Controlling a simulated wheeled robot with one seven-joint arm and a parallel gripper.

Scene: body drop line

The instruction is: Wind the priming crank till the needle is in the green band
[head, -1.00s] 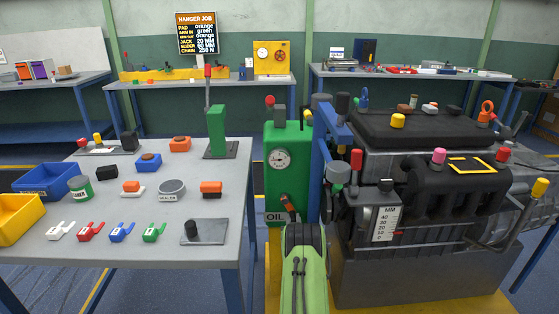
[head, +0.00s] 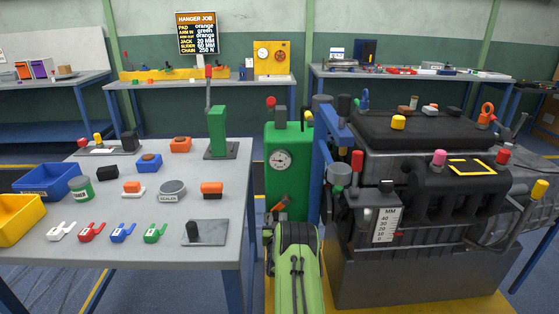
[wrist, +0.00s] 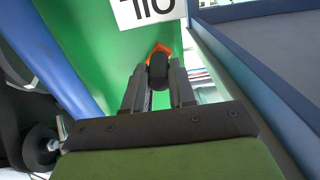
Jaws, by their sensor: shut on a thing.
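The green oil unit (head: 305,143) stands between the grey table and the engine. Its round white gauge (head: 279,159) faces me; the needle and any green band are too small to read. The priming crank (head: 281,204) shows as an orange arm low on the unit's front, partly hidden by my arm. In the wrist view my gripper (wrist: 158,85) is shut on the crank's black knob (wrist: 158,70), with the orange crank arm (wrist: 161,49) just beyond it. The white OIL label (wrist: 148,10) shows above, upside down.
The grey table (head: 120,255) with small parts lies close on the left. The engine (head: 400,265) with blue bracket (head: 322,160) and several levers stands close on the right. A hanger job board (head: 197,33) is behind.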

